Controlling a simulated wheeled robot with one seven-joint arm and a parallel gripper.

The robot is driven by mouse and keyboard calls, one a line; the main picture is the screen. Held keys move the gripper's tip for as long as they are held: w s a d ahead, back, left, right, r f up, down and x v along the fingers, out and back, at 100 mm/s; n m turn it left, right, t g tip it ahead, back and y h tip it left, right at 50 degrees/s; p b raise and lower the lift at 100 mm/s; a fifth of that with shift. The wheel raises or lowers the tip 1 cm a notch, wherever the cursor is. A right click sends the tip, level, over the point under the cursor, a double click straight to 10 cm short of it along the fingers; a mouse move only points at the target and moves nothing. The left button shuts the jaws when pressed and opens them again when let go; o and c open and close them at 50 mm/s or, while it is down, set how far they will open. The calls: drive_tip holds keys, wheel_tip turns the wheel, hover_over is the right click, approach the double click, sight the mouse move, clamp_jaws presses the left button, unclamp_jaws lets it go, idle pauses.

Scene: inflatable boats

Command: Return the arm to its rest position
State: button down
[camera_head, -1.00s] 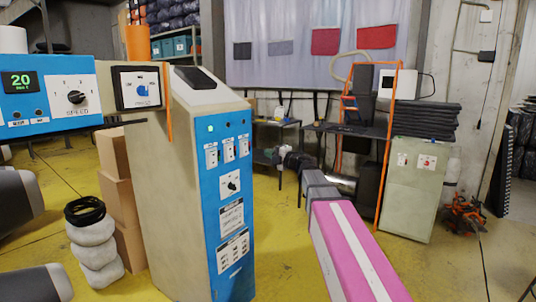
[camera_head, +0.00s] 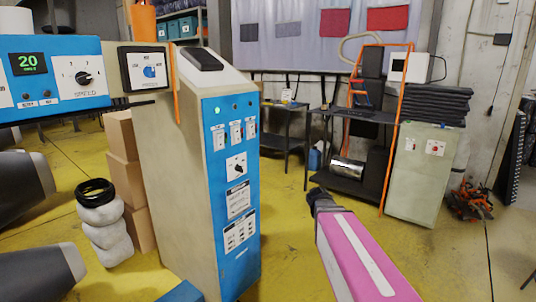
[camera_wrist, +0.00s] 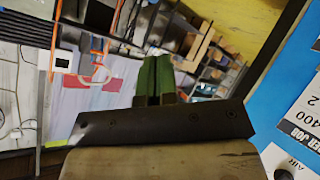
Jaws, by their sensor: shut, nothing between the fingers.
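My gripper shows in the wrist view (camera_wrist: 153,78). Its two green fingers are side by side and closed, with nothing between them. The dark palm crosses the lower part of that view. In the head view my arm, pink with a white stripe, reaches in from the lower right and ends in a dark joint. My gripper cannot be made out in the head view.
The tall beige and blue machine (camera_head: 224,190) stands close at left centre. A blue panel with labels (camera_wrist: 300,110) is close on the wrist view's right. A green cabinet (camera_head: 425,175) and a dark shelf (camera_head: 352,185) stand farther back. Yellow floor lies open between.

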drive_tip(key=s+a+f+m+g+y, duration=0.1)
drive_tip(key=s+f+m+g, duration=0.1)
drive_tip(key=s+f+g, duration=0.3)
drive_tip(key=s+a+f+m+g+y, duration=0.2)
drive_tip(key=s+f+g, duration=0.4)
drive_tip(key=s+f, duration=0.5)
drive_tip(key=s, duration=0.5)
drive_tip(key=shift+s+m, duration=0.3)
drive_tip(key=shift+s, duration=0.05)
